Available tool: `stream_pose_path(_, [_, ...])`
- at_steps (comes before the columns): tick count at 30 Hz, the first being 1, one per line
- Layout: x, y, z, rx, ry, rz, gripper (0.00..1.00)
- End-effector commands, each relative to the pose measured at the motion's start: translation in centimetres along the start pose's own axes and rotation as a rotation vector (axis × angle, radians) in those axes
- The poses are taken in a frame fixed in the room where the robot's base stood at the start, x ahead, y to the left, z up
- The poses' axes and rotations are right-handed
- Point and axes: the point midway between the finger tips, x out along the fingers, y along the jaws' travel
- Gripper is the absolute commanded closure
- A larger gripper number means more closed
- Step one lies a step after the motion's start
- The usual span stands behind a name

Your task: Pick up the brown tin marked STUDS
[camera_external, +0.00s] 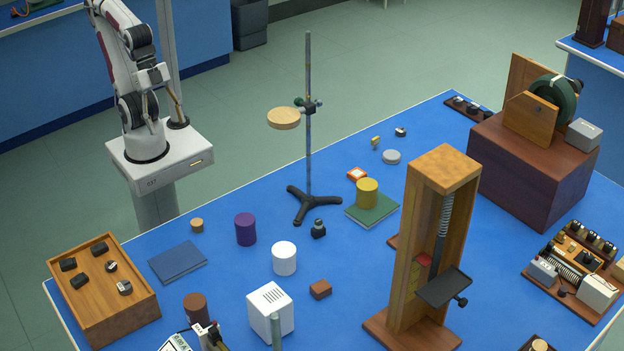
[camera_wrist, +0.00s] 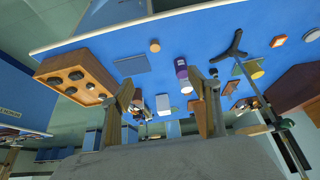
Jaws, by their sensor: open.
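The brown tin (camera_external: 197,307) stands upright near the front left of the blue bench, just behind a meter with a pale face. No STUDS lettering can be read on it. In the wrist view I cannot pick it out for certain near the left finger. My gripper (camera_wrist: 162,84) shows in the wrist view with its two fingers wide apart and nothing held between them. It is high above and well away from the bench things.
A wooden box with knobs (camera_external: 103,295) and a blue book (camera_external: 178,262) lie left of and behind the tin. A white box (camera_external: 270,312), a white cylinder (camera_external: 284,258) and a purple cylinder (camera_external: 245,230) stand nearby. A tall retort stand (camera_external: 309,150) and wooden frame (camera_external: 443,170) rise farther right.

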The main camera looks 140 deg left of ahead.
Motion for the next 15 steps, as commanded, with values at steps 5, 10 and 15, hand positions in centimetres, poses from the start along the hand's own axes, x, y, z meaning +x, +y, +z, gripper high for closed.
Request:
stream_pose_path(5, [0.0,0.0,0.0,0.0,0.0,0.0,0.39])
stream_pose_path(10, [0.1,0.2,-0.5,0.003,0.006,0.008,0.39])
stream_pose_path(15, [0.7,1.2,-2.5,0.011,0.029,0.035,0.39])
